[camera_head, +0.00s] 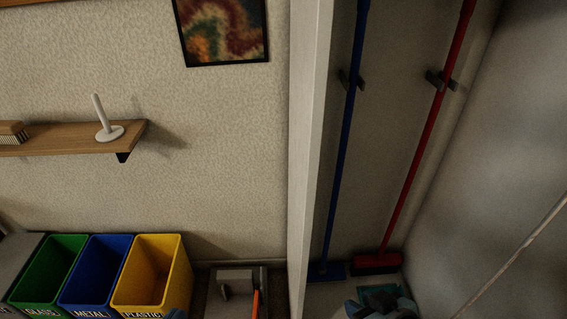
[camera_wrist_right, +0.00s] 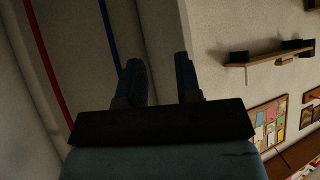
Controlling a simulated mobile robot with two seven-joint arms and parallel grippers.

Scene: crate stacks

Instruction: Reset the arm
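My right gripper (camera_wrist_right: 160,75) shows in the right wrist view with its two fingers apart and nothing between them. It faces the wall, near the blue pole in that view. In the head view a bluish part of my right arm (camera_head: 382,306) shows at the bottom edge, in front of the closet floor. A small bluish tip (camera_head: 176,314) at the bottom edge by the yellow bin seems to belong to my left gripper; its fingers cannot be made out.
Green (camera_head: 50,270), blue (camera_head: 97,270) and yellow (camera_head: 152,270) bins stand along the wall, lower left. A wooden shelf (camera_head: 70,138) hangs above them. A white post (camera_head: 308,150) borders a closet with a blue-handled broom (camera_head: 345,140) and a red-handled broom (camera_head: 425,140). A dustpan (camera_head: 236,285) is low centre.

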